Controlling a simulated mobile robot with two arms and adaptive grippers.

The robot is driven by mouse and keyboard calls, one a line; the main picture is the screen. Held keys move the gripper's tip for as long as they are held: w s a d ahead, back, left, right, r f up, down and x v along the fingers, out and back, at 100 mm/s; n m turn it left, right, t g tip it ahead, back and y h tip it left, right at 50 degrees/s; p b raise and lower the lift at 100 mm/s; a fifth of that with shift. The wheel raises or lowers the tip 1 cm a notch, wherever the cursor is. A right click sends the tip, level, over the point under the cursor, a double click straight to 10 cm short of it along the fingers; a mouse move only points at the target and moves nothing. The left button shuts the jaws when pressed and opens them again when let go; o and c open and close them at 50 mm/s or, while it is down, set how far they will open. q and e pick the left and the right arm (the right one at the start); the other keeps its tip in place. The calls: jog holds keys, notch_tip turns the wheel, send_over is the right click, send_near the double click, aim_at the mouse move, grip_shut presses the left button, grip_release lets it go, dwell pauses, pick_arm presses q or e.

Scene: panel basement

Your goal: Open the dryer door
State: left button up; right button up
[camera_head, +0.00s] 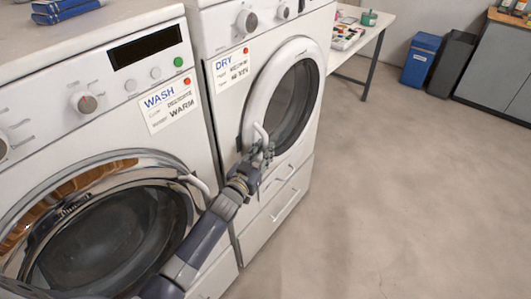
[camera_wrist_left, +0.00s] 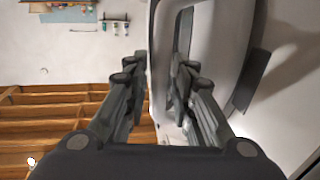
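The dryer (camera_head: 228,100), marked DRY, stands right of the washer. Its round white-rimmed door (camera_head: 312,66) with dark glass looks shut against the front. A pale curved handle (camera_head: 259,131) sits at the door's left edge. My left gripper (camera_head: 264,150) is at this handle, at its lower part. In the left wrist view the gripper's two dark fingers (camera_wrist_left: 158,80) are spread apart, with a pale grey bar, seemingly the handle (camera_wrist_left: 160,45), running between them. Whether either finger touches it is hard to tell. My right gripper is not in view.
The washer (camera_head: 120,95), marked WASH, stands on the left with its own glass door (camera_head: 110,235) and handle. A drawer (camera_head: 275,210) lies below the dryer door. A white table (camera_head: 372,30) with small items, a blue bin (camera_head: 420,60) and a grey cabinet stand behind. The floor at right is clear.

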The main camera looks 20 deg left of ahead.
pick_arm(q)
jog(key=shift+w+d, duration=0.1)
jog(key=shift+w, duration=0.65)
jog(key=shift+c, duration=0.6)
grip_shut()
jog(key=shift+d, duration=0.15)
